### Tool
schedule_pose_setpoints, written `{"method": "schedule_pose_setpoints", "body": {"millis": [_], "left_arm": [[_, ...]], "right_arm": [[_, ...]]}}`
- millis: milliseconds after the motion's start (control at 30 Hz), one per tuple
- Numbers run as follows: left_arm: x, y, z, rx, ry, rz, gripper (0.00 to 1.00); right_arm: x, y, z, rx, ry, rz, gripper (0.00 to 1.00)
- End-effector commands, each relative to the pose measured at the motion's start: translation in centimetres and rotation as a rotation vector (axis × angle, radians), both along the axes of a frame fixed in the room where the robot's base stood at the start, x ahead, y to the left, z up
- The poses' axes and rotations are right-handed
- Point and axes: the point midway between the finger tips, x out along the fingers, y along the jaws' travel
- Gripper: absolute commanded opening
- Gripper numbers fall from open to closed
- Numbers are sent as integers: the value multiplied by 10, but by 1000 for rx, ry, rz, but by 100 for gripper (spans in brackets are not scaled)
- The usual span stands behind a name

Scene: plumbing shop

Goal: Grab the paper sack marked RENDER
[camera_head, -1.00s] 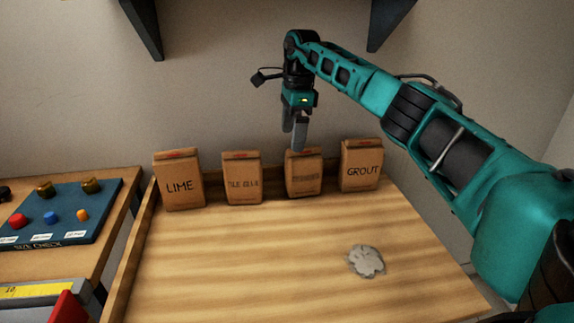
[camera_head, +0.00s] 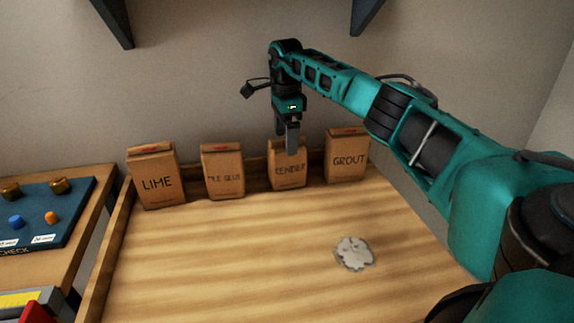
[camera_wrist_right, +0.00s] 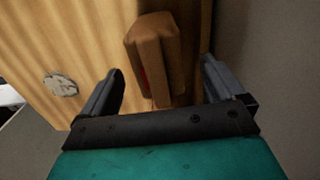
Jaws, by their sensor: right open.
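The brown paper sack marked RENDER (camera_head: 288,177) stands upright at the back of the wooden table, third from the left in its row. My right gripper (camera_head: 288,150) points down at it, and a fingertip covers part of the sack's top in the head view. In the right wrist view the jaws (camera_wrist_right: 160,84) are apart with nothing gripped. A brown sack (camera_wrist_right: 155,48) shows between and beyond them there, its label unreadable. Whether the fingers touch the sack I cannot tell. My left gripper is not in view.
Sacks marked LIME (camera_head: 157,184), TILE GLUE (camera_head: 224,180) and GROUT (camera_head: 348,160) stand in the same row, GROUT close on the right. A grey patch (camera_head: 354,254) lies on the otherwise clear table (camera_head: 220,270). A blue board (camera_head: 45,215) sits on a left bench.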

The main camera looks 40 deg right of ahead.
Motion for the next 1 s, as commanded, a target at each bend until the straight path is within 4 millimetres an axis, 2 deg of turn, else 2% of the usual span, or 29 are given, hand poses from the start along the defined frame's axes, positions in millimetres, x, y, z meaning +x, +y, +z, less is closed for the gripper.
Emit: {"method": "schedule_pose_setpoints", "body": {"millis": [100,233,567,1000], "left_arm": [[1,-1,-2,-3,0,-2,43],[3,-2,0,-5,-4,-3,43],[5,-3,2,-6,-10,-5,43],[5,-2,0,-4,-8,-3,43]], "right_arm": [[-5,-1,-22,0,4,0,96],[-4,0,-38,0,2,0,96],[-4,-1,-43,-1,0,0,95],[-4,0,-43,0,1,0,53]]}}
